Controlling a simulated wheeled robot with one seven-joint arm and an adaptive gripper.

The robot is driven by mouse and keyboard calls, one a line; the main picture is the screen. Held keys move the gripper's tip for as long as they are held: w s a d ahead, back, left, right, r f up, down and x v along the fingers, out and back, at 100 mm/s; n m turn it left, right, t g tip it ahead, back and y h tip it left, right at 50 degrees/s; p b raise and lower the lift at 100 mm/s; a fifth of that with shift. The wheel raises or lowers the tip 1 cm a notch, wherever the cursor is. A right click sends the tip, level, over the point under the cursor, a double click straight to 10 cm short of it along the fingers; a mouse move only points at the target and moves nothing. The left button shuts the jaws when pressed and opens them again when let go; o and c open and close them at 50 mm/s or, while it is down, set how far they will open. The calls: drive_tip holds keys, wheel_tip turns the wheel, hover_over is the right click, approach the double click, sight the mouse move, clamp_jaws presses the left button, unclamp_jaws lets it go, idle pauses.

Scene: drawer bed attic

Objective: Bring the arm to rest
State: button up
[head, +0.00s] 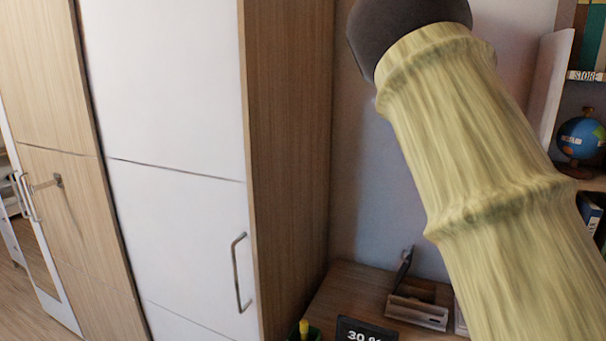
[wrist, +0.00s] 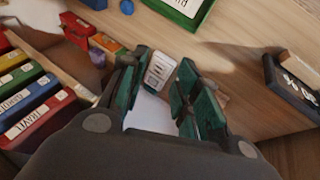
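My gripper (wrist: 158,88) shows in the wrist view, dark with green-teal fingers. The fingers stand apart. A small white labelled object (wrist: 160,68) shows between and just beyond the fingertips; I cannot tell whether it touches them. A white surface shows lower down between the fingers, and I cannot tell what it is. In the head view my arm, with a pale bamboo-like surface, crosses the right side from bottom right to top centre. My gripper is not seen there.
The wrist view shows a wooden surface with a green-framed tray (wrist: 182,10), coloured labelled books (wrist: 28,108) and a dark labelled frame (wrist: 290,88). The head view shows a white-and-wood wardrobe (head: 175,80), a desk (head: 345,288) with a dark display (head: 364,331), and a shelf globe (head: 581,138).

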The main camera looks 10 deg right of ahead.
drive_tip(key=s+a+f+n+y+b, duration=0.1)
drive_tip(key=s+a+f+b, duration=0.3)
drive_tip(key=f, duration=0.6)
drive_tip(key=s+a+f+n+y+p, duration=0.1)
drive_tip(key=s+a+f, duration=0.3)
drive_tip(key=f, duration=0.6)
drive_tip(key=s+a+f+n+y+b, duration=0.1)
drive_tip(key=s+a+f+b, duration=0.1)
drive_tip(key=a+f, duration=0.6)
drive_tip(key=s+a+f+y+b, duration=0.1)
drive_tip(key=s+a+f+b, duration=0.1)
drive_tip(key=s+a+f, duration=0.4)
drive_tip(key=s+a+f+n+g+y+b, duration=0.1)
drive_tip(key=s+a+f+y+b, duration=0.1)
drive_tip(key=s+a+f, duration=0.4)
drive_tip(key=s+f, duration=0.5)
drive_tip(key=s, duration=0.1)
drive_tip(key=shift+s+a+g, duration=0.3)
drive_tip(key=shift+s+a, duration=0.05)
drive_tip(key=shift+s, duration=0.05)
drive_tip(key=shift+s+r, duration=0.1)
